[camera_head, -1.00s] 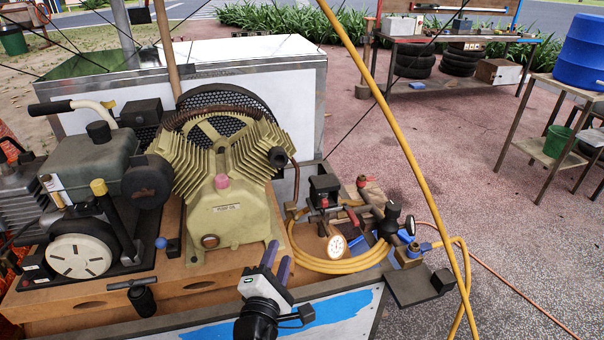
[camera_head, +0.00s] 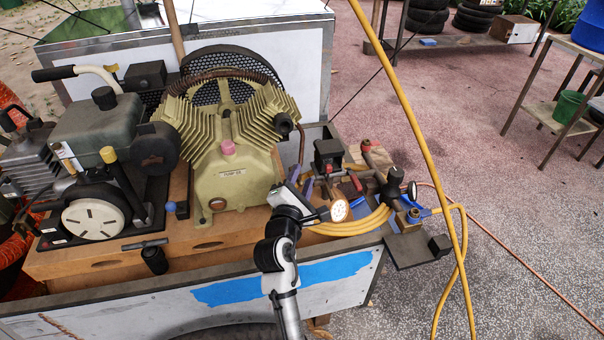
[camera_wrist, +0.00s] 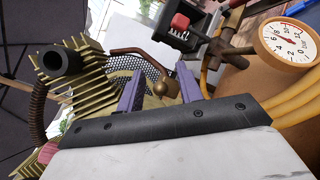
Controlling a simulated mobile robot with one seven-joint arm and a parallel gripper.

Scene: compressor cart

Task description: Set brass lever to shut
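My gripper (camera_head: 301,182) is over the cart beside the pump's lower right, left of the pressure gauge (camera_head: 339,209). In the wrist view its two purple fingers (camera_wrist: 159,82) stand apart with nothing held.
The ribbed compressor pump (camera_head: 232,175) stands left of my gripper. A black box valve (camera_head: 328,153), red-handled parts (camera_head: 356,181) and a coiled yellow hose (camera_head: 350,227) crowd the right. A yellow hose (camera_head: 412,115) crosses the view.

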